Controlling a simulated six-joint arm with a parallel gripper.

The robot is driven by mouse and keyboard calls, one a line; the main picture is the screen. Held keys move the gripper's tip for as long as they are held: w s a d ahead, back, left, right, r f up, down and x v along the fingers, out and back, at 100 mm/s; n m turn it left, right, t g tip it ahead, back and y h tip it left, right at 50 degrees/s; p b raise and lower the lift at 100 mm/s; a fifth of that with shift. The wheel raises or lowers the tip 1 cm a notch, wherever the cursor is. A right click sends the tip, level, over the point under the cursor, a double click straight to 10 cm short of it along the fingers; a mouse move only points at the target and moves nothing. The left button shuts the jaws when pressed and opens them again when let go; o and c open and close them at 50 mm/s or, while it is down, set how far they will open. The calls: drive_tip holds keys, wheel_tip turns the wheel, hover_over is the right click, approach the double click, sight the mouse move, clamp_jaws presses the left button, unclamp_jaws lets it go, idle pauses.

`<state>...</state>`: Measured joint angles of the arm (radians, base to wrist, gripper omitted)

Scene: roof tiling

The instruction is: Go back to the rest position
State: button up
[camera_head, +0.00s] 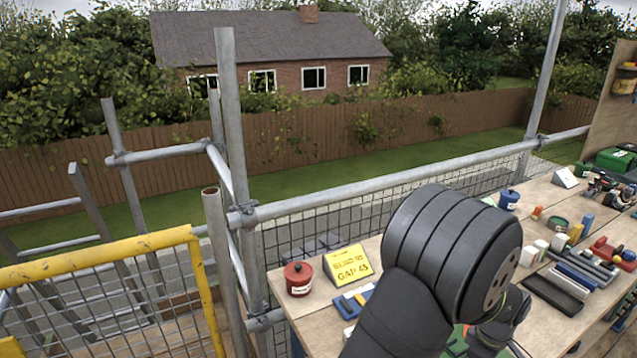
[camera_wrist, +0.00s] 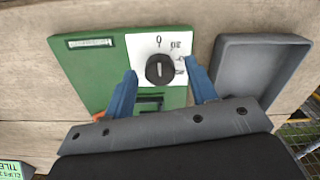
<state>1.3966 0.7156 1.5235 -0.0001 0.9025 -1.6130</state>
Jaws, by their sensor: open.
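In the wrist view my gripper (camera_wrist: 160,90) is open, with its two blue fingers apart. Nothing is between the fingertips except the view of a black knob (camera_wrist: 159,69) on a white dial plate (camera_wrist: 140,46) behind them. The plate is on a green panel (camera_wrist: 80,75) lying on the wooden bench. I cannot tell whether the fingers touch the panel. In the head view my dark arm covers the middle of the bench, and the gripper's fingers are hidden behind it.
A grey tray (camera_wrist: 258,70) lies right of the panel. In the head view, a red pot (camera_head: 298,279), a yellow sign (camera_head: 347,264), a blue pot (camera_head: 508,199) and several tools crowd the bench (camera_head: 540,195). Scaffold tubes (camera_head: 380,186) and mesh run behind it. A yellow gate (camera_head: 110,250) stands left.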

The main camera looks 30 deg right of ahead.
drive_tip(key=m, duration=0.5)
drive_tip(key=shift+m, duration=3)
drive_tip(key=n, duration=0.5)
drive_tip(key=shift+n, duration=2.1)
